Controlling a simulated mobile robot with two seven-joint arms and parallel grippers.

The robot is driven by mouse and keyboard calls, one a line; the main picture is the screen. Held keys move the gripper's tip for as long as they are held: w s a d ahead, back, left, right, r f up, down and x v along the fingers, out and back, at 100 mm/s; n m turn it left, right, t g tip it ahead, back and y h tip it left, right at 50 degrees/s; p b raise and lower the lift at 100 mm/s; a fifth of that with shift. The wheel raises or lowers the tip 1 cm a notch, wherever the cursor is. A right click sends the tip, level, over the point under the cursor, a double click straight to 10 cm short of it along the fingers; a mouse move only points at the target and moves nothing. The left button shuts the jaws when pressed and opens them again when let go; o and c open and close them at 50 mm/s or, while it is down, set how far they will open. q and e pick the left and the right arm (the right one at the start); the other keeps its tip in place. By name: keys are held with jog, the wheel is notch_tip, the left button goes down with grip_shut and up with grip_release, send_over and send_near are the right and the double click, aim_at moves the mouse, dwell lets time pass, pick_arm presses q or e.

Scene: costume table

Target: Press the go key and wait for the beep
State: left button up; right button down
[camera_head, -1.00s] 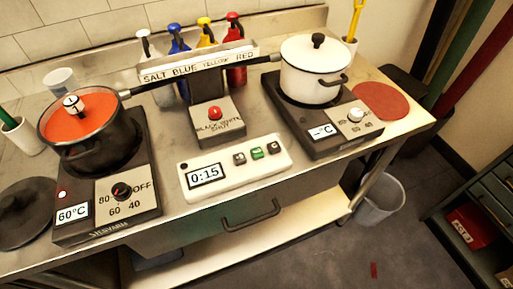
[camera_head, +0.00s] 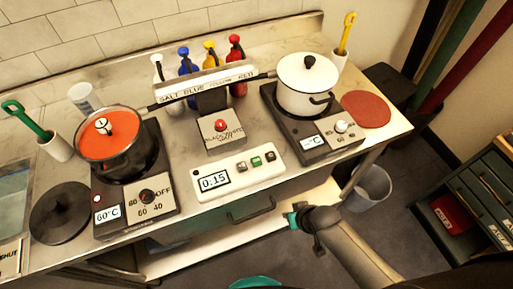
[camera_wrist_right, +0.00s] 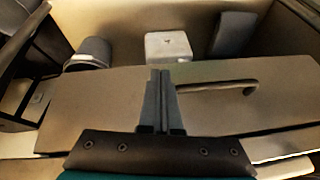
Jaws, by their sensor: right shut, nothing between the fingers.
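The white timer box (camera_head: 240,172) lies near the front of the metal table. Its display (camera_head: 213,180) reads 0:15. The timer is not in that view. My left gripper is not in view.
A white pot (camera_head: 306,86) stands on the right hot plate. A box with a red button (camera_head: 220,125) is behind the timer. A drawer handle (camera_head: 252,210) sticks out below the table edge.

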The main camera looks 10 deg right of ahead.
jog(key=w+a+r+t+y+p, duration=0.1)
jog(key=w+a+r+p, duration=0.15)
jog(key=r, duration=0.65)
jog(key=w+a+r+y+p, duration=0.1)
jog(key=w+a+r+p, duration=0.15)
jog(key=r, duration=0.75)
pick_arm(q)
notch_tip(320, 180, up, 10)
jog(key=p, duration=0.4)
pick_arm(e)
notch_tip(320, 180, up, 8)
jog(key=y, duration=0.3)
send_over(260, 163)
jog(key=shift+f, duration=0.15)
notch_tip(260, 163, down, 8)
jog(key=b, duration=0.7)
pick_arm(q)
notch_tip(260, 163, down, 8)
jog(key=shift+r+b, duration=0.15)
jog(key=shift+b, duration=0.25)
pick_arm(e)
jog(key=shift+f, duration=0.4)
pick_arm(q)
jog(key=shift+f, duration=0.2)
pick_arm(e)
jog(key=shift+f, duration=0.4)
